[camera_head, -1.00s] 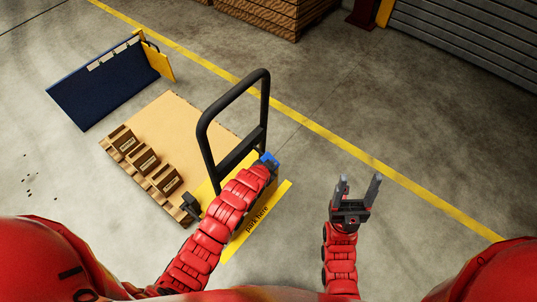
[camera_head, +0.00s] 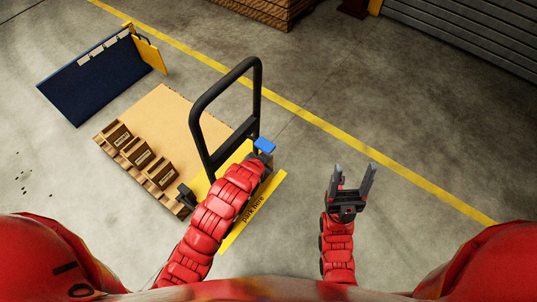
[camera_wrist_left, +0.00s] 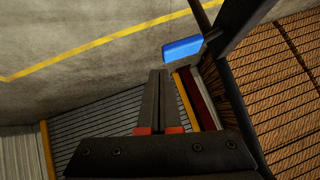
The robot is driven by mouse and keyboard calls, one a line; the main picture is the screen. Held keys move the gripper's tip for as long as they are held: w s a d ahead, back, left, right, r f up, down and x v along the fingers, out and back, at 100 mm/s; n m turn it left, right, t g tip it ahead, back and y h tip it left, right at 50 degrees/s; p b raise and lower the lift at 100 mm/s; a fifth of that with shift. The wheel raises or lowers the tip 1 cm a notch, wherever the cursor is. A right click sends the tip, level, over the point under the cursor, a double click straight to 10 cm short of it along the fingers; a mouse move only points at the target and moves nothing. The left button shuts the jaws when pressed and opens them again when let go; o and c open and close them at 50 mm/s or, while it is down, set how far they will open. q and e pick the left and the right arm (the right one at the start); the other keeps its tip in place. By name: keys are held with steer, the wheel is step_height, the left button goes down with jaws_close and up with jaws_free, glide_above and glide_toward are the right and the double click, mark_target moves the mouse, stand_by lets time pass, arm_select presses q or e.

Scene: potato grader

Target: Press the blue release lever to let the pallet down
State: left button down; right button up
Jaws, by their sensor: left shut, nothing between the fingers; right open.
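The blue release lever (camera_head: 265,145) sits at the right foot of the black handle (camera_head: 257,95) of the yellow pallet truck (camera_head: 232,156). The wooden pallet (camera_head: 178,118) lies at the truck, with its tan top and dark blocks showing. My left gripper (camera_head: 266,160) is shut and empty, close to the lever on its near side. In the left wrist view the lever (camera_wrist_left: 183,49) shows just beyond the shut fingertips (camera_wrist_left: 156,74); I cannot tell whether they touch. My right gripper (camera_head: 353,182) is open and empty, to the right of the truck.
A yellow "park here" strip (camera_head: 262,205) lies on the floor beside the truck. A dark blue panel with a yellow end (camera_head: 95,80) stands at the upper left. A yellow floor line (camera_head: 330,131) runs behind. Stacked wood (camera_head: 260,8) is at the back. The floor at right is clear.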

arm_select(q)
steer(key=shift+d+v, duration=0.15)
steer(key=shift+v, duration=0.8)
steer(key=shift+d+v, duration=0.15)
steer(key=shift+v, duration=0.75)
steer(key=shift+s+f, duration=0.1)
steer(key=shift+s, duration=0.1)
